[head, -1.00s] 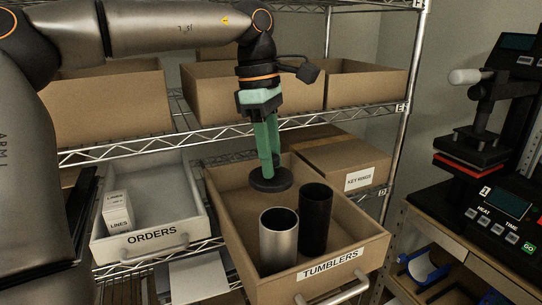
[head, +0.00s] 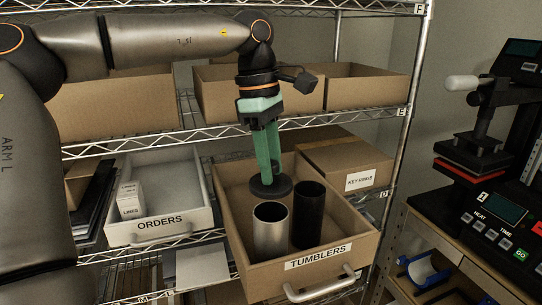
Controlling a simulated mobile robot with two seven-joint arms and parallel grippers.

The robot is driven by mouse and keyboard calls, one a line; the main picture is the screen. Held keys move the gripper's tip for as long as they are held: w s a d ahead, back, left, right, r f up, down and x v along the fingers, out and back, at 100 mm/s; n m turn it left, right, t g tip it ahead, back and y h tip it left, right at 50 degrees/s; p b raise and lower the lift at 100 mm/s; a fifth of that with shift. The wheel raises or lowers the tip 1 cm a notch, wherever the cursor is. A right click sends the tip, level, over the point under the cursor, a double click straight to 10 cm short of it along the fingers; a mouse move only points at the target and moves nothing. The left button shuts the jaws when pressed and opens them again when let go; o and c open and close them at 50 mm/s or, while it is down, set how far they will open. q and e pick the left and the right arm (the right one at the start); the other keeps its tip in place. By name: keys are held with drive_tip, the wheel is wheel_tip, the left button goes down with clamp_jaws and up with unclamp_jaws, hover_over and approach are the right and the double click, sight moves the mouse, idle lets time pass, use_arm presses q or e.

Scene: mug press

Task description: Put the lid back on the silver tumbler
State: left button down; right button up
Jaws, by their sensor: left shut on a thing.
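The silver tumbler (head: 270,232) stands upright and open-topped in the cardboard drawer labelled TUMBLERS (head: 320,256). A black tumbler (head: 308,216) stands upright just to its right. My left gripper (head: 267,172) points down with green fingers shut on a dark round lid (head: 270,187). The lid is held about level, above the drawer and just behind the silver tumbler's rim in the picture. It looks apart from the rim, but the exact gap is hard to tell. My right gripper is not in view.
A grey ORDERS bin (head: 196,217) with a white LINES box (head: 130,200) is left of the drawer. A KEY RINGS box (head: 345,165) is behind right. A wire shelf (head: 335,118) with cardboard bins runs behind my wrist. A heat press (head: 480,150) stands at right.

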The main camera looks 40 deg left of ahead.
sight(271, 187)
use_arm(q)
wheel_tip(271, 187, down, 4)
drive_tip(key=shift+r+b, duration=0.15)
drive_tip(key=shift+b, duration=0.3)
drive_tip(key=shift+f+b, duration=0.35)
drive_tip(key=shift+f, duration=0.25)
drive_tip(key=shift+p, duration=0.35)
idle(0.6)
drive_tip(key=shift+f, duration=0.15)
idle(0.6)
idle(0.5)
idle(0.4)
unclamp_jaws()
idle(0.5)
